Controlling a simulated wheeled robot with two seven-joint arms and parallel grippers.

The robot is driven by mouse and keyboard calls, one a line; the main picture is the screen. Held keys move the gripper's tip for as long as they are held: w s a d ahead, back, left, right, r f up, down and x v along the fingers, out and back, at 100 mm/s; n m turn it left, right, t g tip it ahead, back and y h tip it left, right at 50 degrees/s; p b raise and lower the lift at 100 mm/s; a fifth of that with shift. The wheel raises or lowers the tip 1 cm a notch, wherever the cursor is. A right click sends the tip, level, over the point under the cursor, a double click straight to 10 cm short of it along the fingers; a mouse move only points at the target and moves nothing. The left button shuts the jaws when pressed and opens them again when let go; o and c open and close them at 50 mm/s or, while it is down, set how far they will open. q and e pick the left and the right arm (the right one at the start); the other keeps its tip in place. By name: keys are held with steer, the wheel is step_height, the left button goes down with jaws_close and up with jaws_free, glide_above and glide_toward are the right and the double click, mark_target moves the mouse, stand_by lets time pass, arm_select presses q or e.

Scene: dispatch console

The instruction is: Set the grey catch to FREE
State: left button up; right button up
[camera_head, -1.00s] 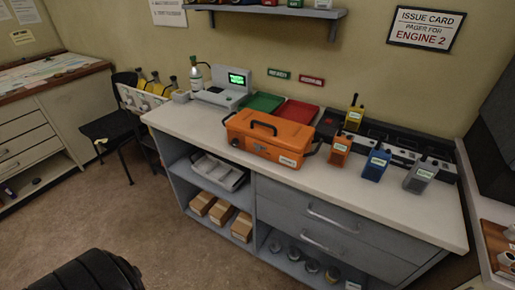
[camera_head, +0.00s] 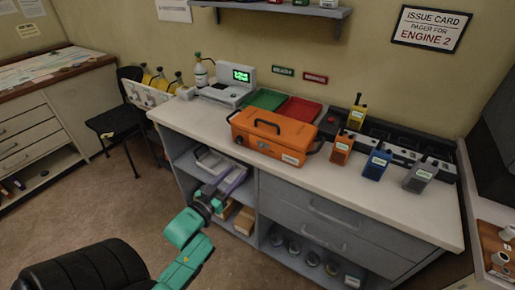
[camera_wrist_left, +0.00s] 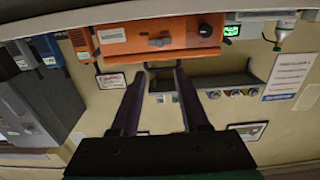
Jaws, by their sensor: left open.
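The orange case (camera_head: 272,134) stands on the counter with a black handle on top. In the left wrist view, which is upside down, the case (camera_wrist_left: 125,37) shows its front face. A small grey catch (camera_wrist_left: 160,42) sits on that face, beside a round black knob (camera_wrist_left: 206,30). I cannot read any marking at the catch. My left gripper (camera_head: 232,179) is in front of the counter, below and left of the case and apart from it. Its two fingers (camera_wrist_left: 160,88) are spread and empty in the left wrist view. My right gripper is not in view.
Orange (camera_head: 342,149), blue (camera_head: 376,164) and grey (camera_head: 419,176) radios stand right of the case. Green (camera_head: 266,99) and red (camera_head: 298,109) trays lie behind it. The counter's front edge (camera_head: 330,186) lies between my left gripper and the case. The counter before the radios is clear.

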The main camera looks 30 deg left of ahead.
mark_target(260, 147)
arm_select(q)
steer(key=w, duration=0.7)
steer(key=w+p, duration=0.1)
steer(key=w, duration=0.6)
steer(key=shift+w+a+f+p, duration=0.15)
steer(key=shift+w+p, duration=0.05)
steer(key=shift+p, duration=0.1)
steer(key=shift+s, duration=0.1)
jaws_close()
stand_by(0.4)
